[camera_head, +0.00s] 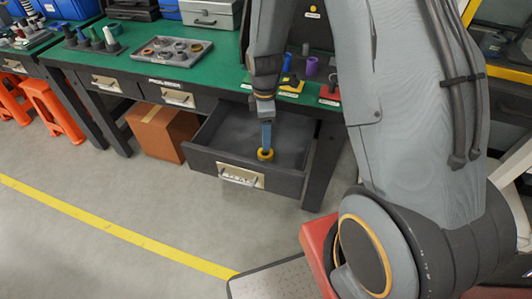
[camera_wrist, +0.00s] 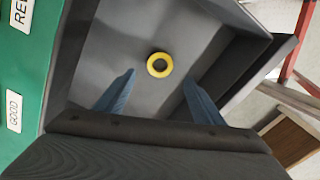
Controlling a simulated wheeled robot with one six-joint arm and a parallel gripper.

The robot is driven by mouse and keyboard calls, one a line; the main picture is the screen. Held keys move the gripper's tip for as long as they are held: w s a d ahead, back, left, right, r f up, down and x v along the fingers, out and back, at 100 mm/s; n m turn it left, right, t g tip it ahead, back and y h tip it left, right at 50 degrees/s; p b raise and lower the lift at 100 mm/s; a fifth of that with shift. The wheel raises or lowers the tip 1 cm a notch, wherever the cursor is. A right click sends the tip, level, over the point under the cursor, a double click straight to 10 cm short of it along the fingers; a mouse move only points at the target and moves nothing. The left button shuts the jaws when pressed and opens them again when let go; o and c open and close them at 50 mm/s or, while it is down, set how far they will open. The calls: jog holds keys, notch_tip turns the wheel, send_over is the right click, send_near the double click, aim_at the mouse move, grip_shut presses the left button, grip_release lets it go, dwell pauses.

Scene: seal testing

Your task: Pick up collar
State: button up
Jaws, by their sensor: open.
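The collar (camera_head: 265,155) is a small yellow ring. It lies flat on the dark floor of an open drawer (camera_head: 290,176), towards its front. The wrist view shows the collar (camera_wrist: 160,58) as a full ring with an open centre. My gripper (camera_head: 267,140) points down over the drawer. In the wrist view its two blue fingers (camera_wrist: 158,82) are spread wide, with nothing between them. The collar shows between and beyond the fingertips, apart from them. The height of the fingertips above the collar is hard to tell.
The drawer walls stand around the collar. Above is the green workbench (camera_head: 225,80) with a tray of rings (camera_head: 172,51) and small coloured parts on labelled pads (camera_head: 291,84). A cardboard box (camera_head: 160,131) stands below, left of the drawer.

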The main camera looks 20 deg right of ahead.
jog(key=shift+n, duration=0.4)
notch_tip(320, 180, down, 7)
jog(key=shift+f+p, duration=0.15)
jog(key=shift+p, duration=0.6)
jog(key=shift+f, duration=0.7)
jog(key=c, duration=1.3)
